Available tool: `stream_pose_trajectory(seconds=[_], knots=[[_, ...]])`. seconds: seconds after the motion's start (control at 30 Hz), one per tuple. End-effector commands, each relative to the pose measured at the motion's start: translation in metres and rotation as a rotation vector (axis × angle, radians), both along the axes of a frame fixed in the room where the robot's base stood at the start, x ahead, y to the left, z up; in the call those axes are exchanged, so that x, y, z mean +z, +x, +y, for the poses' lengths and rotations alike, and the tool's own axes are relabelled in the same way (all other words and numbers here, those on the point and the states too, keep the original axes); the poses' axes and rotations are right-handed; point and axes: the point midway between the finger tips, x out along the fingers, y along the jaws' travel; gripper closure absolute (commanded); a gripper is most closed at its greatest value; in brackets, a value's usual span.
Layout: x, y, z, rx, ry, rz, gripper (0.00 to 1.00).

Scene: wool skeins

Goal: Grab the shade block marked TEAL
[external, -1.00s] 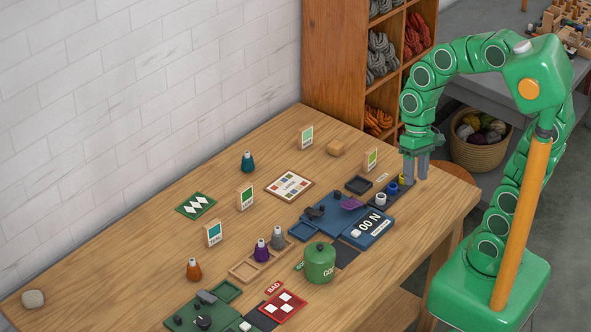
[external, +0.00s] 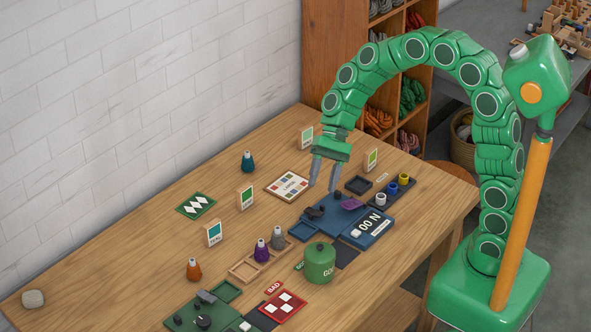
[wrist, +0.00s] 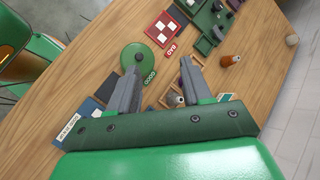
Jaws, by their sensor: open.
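The shade block with the teal-blue swatch (external: 213,233) stands upright on the table at centre left in the external view. Its small label seems to read TEAL. Similar blocks with green swatches stand further back: one (external: 246,198) nearby, one (external: 306,137) at the back and one (external: 371,160) to the right. My gripper (external: 324,185) is open and empty, pointing down over the middle of the table, right of and behind the teal block.
A green lidded jar (external: 319,264), a wooden tray (external: 243,271) and purple and grey cones (external: 261,250) stand right of the block. An orange cone (external: 193,269) stands in front. A blue scale tray (external: 373,226) lies right of my gripper. The table's left side is mostly clear.

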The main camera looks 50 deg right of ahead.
Motion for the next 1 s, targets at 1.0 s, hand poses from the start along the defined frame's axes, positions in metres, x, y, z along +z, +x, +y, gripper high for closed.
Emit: stream_pose_trajectory(seconds=[1.0], knots=[[-0.121,0.196,0.085,-0.526,0.263,0.407,0.51]])
